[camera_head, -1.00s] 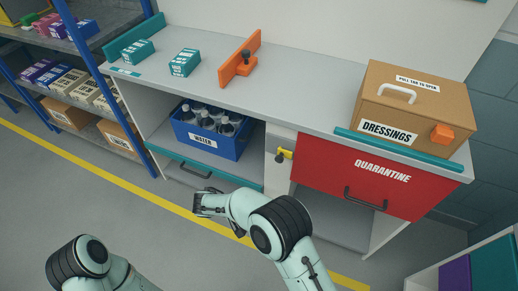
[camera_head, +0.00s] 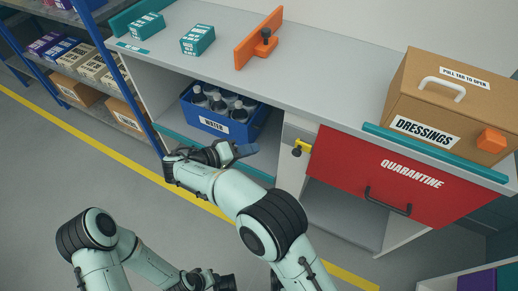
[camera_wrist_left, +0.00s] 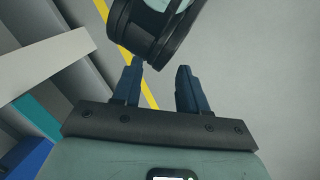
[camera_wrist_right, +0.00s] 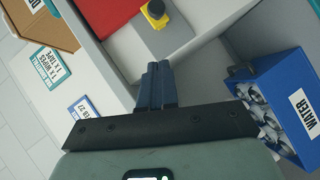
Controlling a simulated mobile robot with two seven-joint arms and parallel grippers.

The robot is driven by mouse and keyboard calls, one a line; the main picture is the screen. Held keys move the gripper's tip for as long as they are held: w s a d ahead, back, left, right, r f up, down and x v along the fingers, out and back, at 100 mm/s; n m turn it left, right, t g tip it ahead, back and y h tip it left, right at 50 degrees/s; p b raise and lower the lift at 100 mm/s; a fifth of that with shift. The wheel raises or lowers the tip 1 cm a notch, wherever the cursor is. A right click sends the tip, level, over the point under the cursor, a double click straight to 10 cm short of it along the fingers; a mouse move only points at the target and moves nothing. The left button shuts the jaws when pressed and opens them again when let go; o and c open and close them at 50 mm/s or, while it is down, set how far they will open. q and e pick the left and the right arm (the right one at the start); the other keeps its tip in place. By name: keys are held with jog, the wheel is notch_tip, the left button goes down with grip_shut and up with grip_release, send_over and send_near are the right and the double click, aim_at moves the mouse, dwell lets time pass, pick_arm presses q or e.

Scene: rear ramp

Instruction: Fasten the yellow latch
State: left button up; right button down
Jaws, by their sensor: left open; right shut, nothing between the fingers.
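The yellow latch (camera_head: 301,147) sits on the grey upright post just left of the red QUARANTINE panel (camera_head: 390,184). A dark round part shows beside its yellow part. The latch is also at the top of the right wrist view (camera_wrist_right: 155,14), beyond my fingertips. My right gripper (camera_head: 246,150) is shut and empty, left of the latch and apart from it, its fingers pointing right. Its closed fingers show in the right wrist view (camera_wrist_right: 157,76). My left gripper (camera_wrist_left: 159,78) is open and empty, low in front, with its fingers mostly out of the head view.
A blue WATER crate (camera_head: 207,123) of bottles stands in the open bay behind my right gripper. A DRESSINGS box (camera_head: 430,132), an orange fixture (camera_head: 258,42) and two teal boxes (camera_head: 198,40) stand on the worktop (camera_head: 320,75). The floor in front is clear.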

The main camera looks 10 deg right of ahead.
jog(key=b, duration=0.1)
send_near(297, 147)
jog(key=w, duration=0.3)
jog(key=d, duration=0.1)
jog(key=d+f, duration=0.1)
jog(key=s+d, duration=0.1)
jog(key=shift+s+d+f, duration=0.1)
jog(key=shift+d+f, duration=0.05)
jog(key=shift+d, duration=0.2)
pick_arm(q)
jog(key=shift+w+a+f+t, duration=0.2)
jog(key=shift+w+a+f, duration=0.2)
jog(key=shift+w, duration=0.25)
jog(key=shift+w+a+f+t, duration=0.2)
jog(key=shift+w+a+f, duration=0.05)
jog(key=shift+w+f, duration=0.3)
pick_arm(e)
jog(key=shift+d, duration=0.1)
